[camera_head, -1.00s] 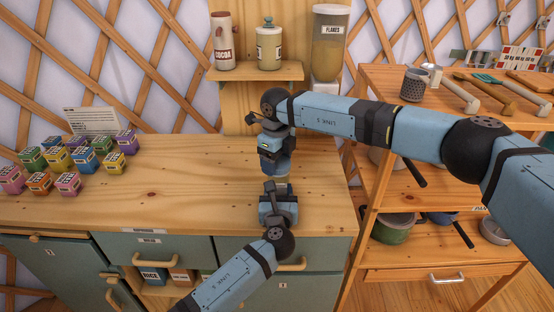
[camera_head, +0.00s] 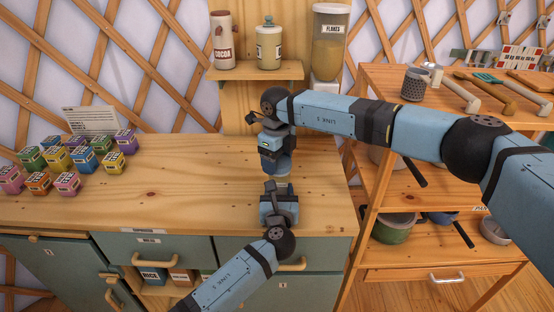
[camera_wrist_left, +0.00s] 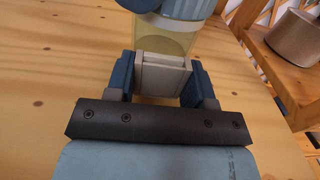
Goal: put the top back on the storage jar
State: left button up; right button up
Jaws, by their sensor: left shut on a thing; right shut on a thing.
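The storage jar (camera_wrist_left: 180,42) shows in the left wrist view as a clear, yellowish body. In the head view only a pale sliver of it (camera_head: 282,180) shows between my grippers. My left gripper (camera_wrist_left: 160,80) is shut on the jar from the near side; it also shows in the head view (camera_head: 279,190). The blue ribbed top (camera_wrist_left: 185,8) is at the jar's mouth, cut off by the picture's edge; it is blue in the head view too (camera_head: 277,166). My right gripper (camera_head: 277,155) is shut on the top from above. I cannot tell whether the top is fully seated.
Several small coloured boxes (camera_head: 68,160) stand on the counter (camera_head: 170,190) at left. A wooden rack (camera_head: 430,110) with tools and pans stands at right.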

jog(key=shift+r, duration=0.35)
dwell(0.5)
